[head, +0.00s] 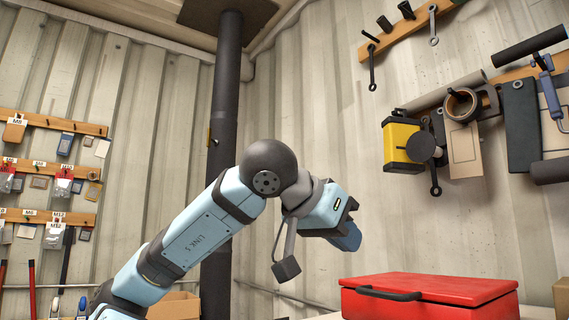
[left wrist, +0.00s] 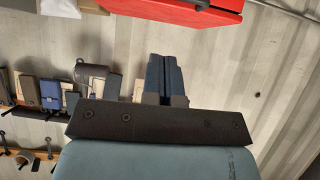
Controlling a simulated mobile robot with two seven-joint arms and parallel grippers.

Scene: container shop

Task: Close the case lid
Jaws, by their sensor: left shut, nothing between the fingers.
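The red case (head: 430,300) is at the lower right of the head view, its bottom cut off by the frame. Its red lid (head: 440,285) looks down and nearly flat, with a black handle (head: 389,293) at the front left. I cannot tell whether a gap is left under the lid. My left gripper (head: 350,242) is in the air above and left of the case, apart from it. Its blue fingers (left wrist: 166,75) are together and empty in the left wrist view. The case (left wrist: 190,8) also shows there at the top edge. My right gripper is not in view.
A dark vertical pole (head: 220,160) stands behind my left arm. Tools hang on the right wall, including a yellow one (head: 401,145). Racks with small packets (head: 45,190) are on the left wall. A cardboard box (head: 175,305) is low behind my arm.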

